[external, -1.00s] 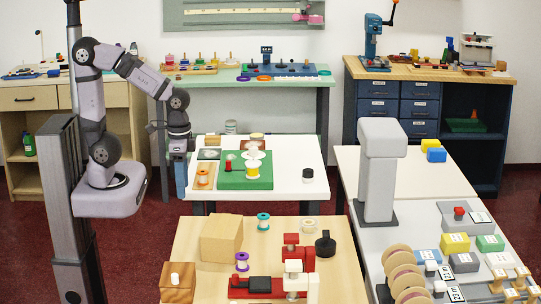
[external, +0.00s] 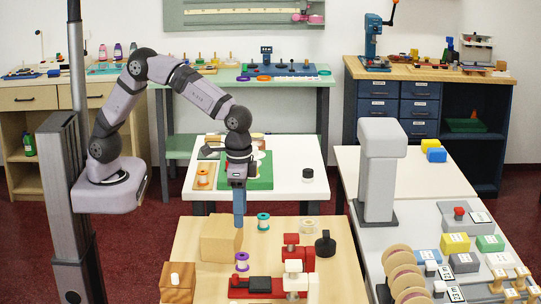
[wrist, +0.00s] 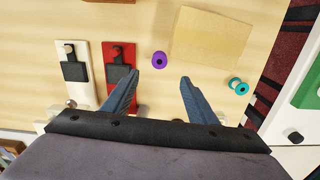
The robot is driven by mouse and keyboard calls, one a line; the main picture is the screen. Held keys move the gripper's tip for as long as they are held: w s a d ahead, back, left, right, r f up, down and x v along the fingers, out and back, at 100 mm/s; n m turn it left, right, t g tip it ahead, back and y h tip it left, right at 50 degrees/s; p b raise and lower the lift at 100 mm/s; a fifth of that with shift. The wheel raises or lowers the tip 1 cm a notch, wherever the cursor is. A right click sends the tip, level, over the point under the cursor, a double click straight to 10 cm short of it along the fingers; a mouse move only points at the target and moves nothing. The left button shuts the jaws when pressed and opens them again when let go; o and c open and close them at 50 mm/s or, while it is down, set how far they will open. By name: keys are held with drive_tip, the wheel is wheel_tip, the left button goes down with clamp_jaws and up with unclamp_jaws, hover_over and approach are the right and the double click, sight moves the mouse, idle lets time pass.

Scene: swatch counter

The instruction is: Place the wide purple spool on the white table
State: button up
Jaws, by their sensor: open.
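The purple spool (external: 242,262) stands upright on the light wooden table, to the right of and in front of the cardboard box; it also shows in the wrist view (wrist: 159,60), beyond and between my fingertips. My gripper (external: 239,222) is above the wooden table near the box, pointing down. In the wrist view my gripper (wrist: 160,80) has its two blue fingers spread apart with nothing between them. The white table (external: 300,186) stands behind the wooden table and carries a green board.
A cardboard box (external: 221,238) is close beside my gripper. A teal spool (external: 263,222) stands to its right. Red and white clamp devices (external: 262,285) are at the front. The white table's front right area is bare, near a black-and-white round object (external: 307,174).

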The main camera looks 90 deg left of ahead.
hover_over(243, 256)
drive_tip(key=f, duration=0.7)
drive_tip(key=shift+s+a, duration=0.1)
drive_tip(key=shift+s, duration=0.1)
drive_tip(key=shift+w+f+p, duration=0.1)
drive_tip(key=shift+f+p, duration=1.3)
drive_tip(key=shift+f, duration=2.55)
drive_tip(key=c, duration=1.2)
drive_tip(key=shift+c, duration=0.2)
wheel_tip(243, 256, up, 18)
drive_tip(key=b, duration=0.4)
